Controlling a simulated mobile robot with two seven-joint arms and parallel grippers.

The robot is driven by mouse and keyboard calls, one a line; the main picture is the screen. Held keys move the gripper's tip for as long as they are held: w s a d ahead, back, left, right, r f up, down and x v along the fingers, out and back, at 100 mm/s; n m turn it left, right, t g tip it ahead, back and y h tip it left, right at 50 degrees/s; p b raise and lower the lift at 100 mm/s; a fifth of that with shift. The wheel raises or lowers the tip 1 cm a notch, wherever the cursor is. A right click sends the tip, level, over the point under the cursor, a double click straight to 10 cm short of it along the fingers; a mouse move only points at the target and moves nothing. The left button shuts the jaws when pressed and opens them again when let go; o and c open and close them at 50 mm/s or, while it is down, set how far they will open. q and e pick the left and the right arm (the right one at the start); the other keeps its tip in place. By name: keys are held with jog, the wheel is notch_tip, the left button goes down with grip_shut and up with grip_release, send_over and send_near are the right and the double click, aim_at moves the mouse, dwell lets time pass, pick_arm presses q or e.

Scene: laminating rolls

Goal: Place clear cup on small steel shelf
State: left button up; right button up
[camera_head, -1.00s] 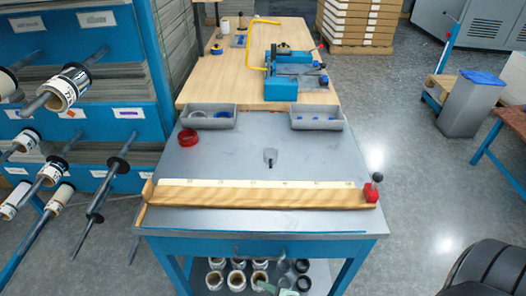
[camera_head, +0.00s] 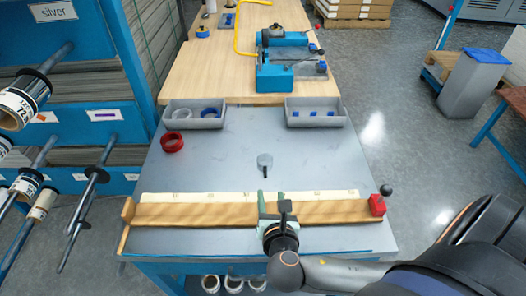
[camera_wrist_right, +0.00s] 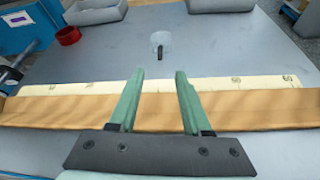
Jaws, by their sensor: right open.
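A small, pale, see-through round thing, likely the clear cup (camera_head: 265,159), is on the grey table top behind the wooden strip, with a dark piece at its near side. It also shows at the top middle of the right wrist view (camera_wrist_right: 160,41). My right gripper (camera_head: 273,203) is over the wooden strip, short of the cup, with green fingers apart and nothing between them; the right wrist view shows the gap (camera_wrist_right: 160,76). Under the table a lower shelf with white rolls (camera_head: 233,284) is mostly hidden; I cannot tell if it is the small steel shelf. My left gripper is out of view.
The wooden strip (camera_head: 180,214) with a red block (camera_head: 377,205) spans the table front. A red ring (camera_head: 172,142) lies at left. Two grey trays (camera_head: 181,123) (camera_head: 345,119) stand at the table's back. The table around the cup is clear.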

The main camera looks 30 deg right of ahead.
aim_at(266, 177)
jog(key=shift+w+d, duration=0.1)
jog(key=shift+w, duration=0.15)
jog(key=x, duration=0.6)
jog(key=shift+w+d+f+b, duration=0.15)
jog(key=shift+w+f+b, duration=0.1)
jog(key=shift+w+b, duration=0.05)
jog(key=shift+f+b+x, duration=0.2)
jog(key=shift+x, duration=1.15)
jog(key=shift+f+b+x, duration=0.15)
jog(key=shift+f+x, duration=0.1)
jog(key=shift+x, duration=1.1)
jog(key=shift+s, duration=0.15)
grip_shut()
